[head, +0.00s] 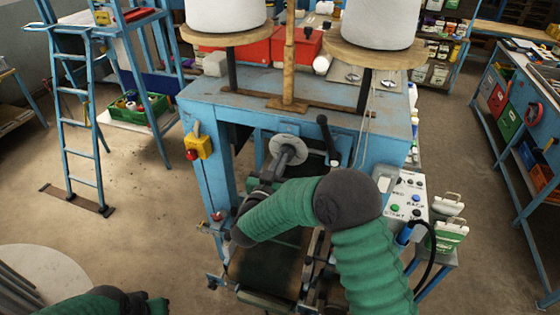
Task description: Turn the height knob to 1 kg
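A round grey disc with a short shaft (287,150), which looks like the height knob, sits on the front of the blue machine (240,110). No kg marks on it are readable. My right arm, in a green sleeve, bends across the machine's front from the lower right. My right gripper (266,184) is just below and left of the shaft. I cannot tell if it touches the shaft, or if its fingers are open or shut; the forearm and wrist partly hide this area. My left gripper (146,304) is low at the left, at the bottom edge, fingers unclear.
A black lever (327,135) stands right of the disc. A yellow box with a red button (197,147) is on the machine's left side. A control panel (406,198) is at the right. A blue ladder (82,130) stands left; the floor between is clear.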

